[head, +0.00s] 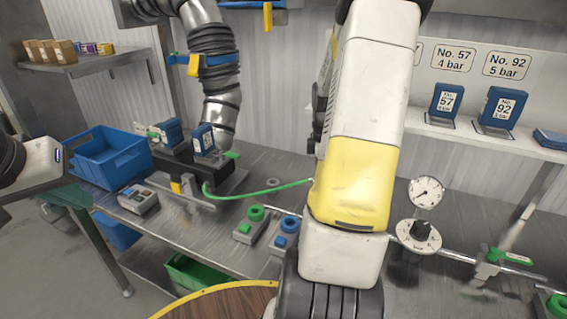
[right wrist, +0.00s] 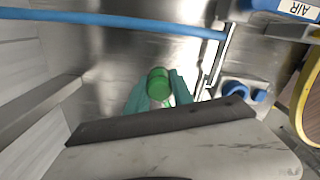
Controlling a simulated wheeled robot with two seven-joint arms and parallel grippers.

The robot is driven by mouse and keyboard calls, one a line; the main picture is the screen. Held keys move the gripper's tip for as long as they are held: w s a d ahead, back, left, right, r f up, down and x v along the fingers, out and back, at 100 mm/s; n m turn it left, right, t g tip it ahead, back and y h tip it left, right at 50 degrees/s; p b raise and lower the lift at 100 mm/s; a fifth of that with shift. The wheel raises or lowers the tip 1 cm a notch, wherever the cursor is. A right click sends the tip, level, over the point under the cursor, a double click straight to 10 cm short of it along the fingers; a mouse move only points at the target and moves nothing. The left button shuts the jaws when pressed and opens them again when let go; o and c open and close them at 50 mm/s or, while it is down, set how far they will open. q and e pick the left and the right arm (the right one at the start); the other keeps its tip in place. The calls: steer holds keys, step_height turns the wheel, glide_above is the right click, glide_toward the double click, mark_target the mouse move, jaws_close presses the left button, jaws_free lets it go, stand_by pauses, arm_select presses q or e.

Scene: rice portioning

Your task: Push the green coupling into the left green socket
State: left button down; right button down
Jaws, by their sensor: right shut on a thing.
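The green coupling (right wrist: 158,82) is a short green cylinder between the teal fingers of my right gripper (right wrist: 160,92) in the right wrist view. The gripper is shut on it. In the head view my right arm hides that gripper and the coupling. A green hose (head: 262,191) runs behind this arm. A small block on the bench carries a green ring socket (head: 257,212) and a green knob (head: 244,228). Which socket the coupling faces is unclear. My left gripper (head: 70,196) is at the left edge, away from the coupling; its finger gap is unclear.
Beside the green block is a similar one with a blue ring (head: 291,223). A blue bin (head: 108,156) and a grey control box (head: 138,199) stand at left. A dial gauge (head: 427,192) stands at right. A blue pipe (right wrist: 110,18) crosses the right wrist view.

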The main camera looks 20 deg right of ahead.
steer(key=shift+s+d, duration=0.55)
steer(key=r, duration=0.4)
steer(key=shift+s+d+r, duration=0.2)
steer(key=w+a, duration=0.1)
steer(key=a, duration=2.1)
steer(key=shift+a, duration=0.2)
